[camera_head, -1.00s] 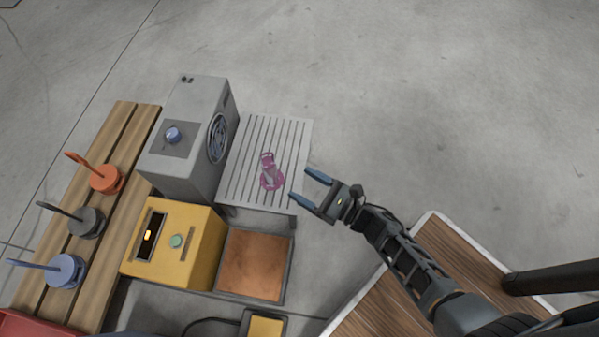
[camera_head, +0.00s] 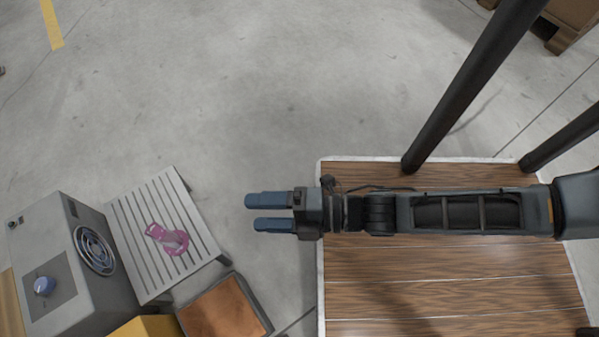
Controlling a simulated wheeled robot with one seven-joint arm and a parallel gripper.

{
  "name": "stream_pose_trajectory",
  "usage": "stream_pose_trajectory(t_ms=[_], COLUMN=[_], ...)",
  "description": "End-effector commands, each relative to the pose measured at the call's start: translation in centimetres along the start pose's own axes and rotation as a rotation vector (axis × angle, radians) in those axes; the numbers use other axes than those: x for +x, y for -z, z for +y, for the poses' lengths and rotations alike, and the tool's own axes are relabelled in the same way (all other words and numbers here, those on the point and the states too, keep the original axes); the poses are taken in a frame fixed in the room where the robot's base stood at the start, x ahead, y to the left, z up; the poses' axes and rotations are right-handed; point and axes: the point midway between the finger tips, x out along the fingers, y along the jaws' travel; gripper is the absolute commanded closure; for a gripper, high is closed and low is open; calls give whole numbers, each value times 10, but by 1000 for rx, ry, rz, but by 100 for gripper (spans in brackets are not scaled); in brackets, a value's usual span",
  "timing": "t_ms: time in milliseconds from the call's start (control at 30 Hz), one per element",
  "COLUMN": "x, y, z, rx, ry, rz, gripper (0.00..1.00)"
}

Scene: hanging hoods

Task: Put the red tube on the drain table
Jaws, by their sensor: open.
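The drain table (camera_head: 133,207) is a light grey slatted stand at the lower left. A pinkish-red piece with a round foot, seemingly the red tube (camera_head: 159,233), lies on its slats, near the middle. My gripper (camera_head: 252,212) points left, well to the right of the drain table and apart from it. Its two blue-grey fingers are open with nothing between them. The tube is in full view and nothing touches it from above.
A grey box with a fan grille and blue knob (camera_head: 44,286) stands left of the drain table. A brown-topped plate (camera_head: 222,312) and a yellow box (camera_head: 146,328) are below. A wooden surface (camera_head: 450,290) lies under my arm; a dark post (camera_head: 470,85) rises there.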

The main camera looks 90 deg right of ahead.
Motion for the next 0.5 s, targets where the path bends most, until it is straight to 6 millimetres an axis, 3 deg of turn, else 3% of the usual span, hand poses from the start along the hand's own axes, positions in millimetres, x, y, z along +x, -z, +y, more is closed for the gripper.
stream_pose_trajectory(t_ms=[100, 300, 500], x=[-33, -64, -76], y=[12, 28, 37], z=[43, 105, 136], rx=[400, 988, 1280], ry=[42, 104, 135], rz=[-31, -93, -135], gripper=[29, 29, 29])
